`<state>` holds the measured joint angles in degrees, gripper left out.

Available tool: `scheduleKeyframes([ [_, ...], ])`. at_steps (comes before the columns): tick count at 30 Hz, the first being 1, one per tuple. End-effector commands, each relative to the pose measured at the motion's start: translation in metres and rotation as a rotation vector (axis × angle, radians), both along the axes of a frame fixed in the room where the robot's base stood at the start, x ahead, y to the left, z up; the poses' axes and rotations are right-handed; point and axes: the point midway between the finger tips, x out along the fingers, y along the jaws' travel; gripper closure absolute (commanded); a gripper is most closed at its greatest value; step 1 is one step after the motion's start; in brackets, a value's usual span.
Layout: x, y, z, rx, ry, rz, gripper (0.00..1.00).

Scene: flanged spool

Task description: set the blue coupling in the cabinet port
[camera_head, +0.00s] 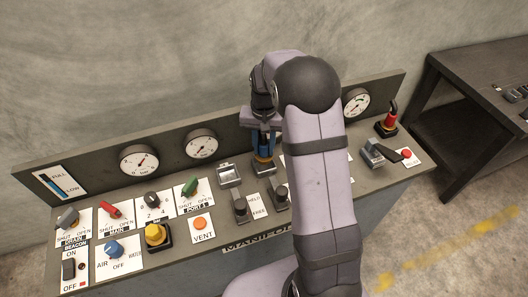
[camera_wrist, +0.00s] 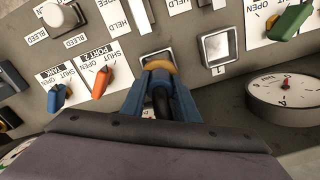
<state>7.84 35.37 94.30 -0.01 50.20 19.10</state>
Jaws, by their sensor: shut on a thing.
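My gripper (camera_head: 264,150) is shut on the blue coupling (camera_wrist: 160,96). In the wrist view the coupling is a dark, blue-tinged cylinder with a yellow band at its far end, between two blue fingers. The coupling points down at a square port (camera_wrist: 148,57) in the cabinet top, its banded end at or just above the opening. Whether it is seated inside, I cannot tell, as the fingers and coupling cover most of the port. In the head view my arm hides part of this area.
An empty silver-framed square port (camera_head: 229,174) is beside it. A red coupling (camera_head: 388,122) stands at the right. Knobs, levers and a yellow button (camera_head: 156,235) crowd the left of the panel. Gauges (camera_head: 139,161) line the back panel. A dark bench (camera_head: 480,90) stands at right.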

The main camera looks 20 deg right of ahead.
Motion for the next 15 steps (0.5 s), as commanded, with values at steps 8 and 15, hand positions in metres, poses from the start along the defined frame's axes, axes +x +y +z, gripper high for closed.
scheduleKeyframes([
  [8, -0.001, 0.0, -0.028, 0.0, 0.003, 0.0, 1.0],
  [15, 0.0, 0.0, -0.032, 0.0, 0.0, 0.0, 1.0],
])
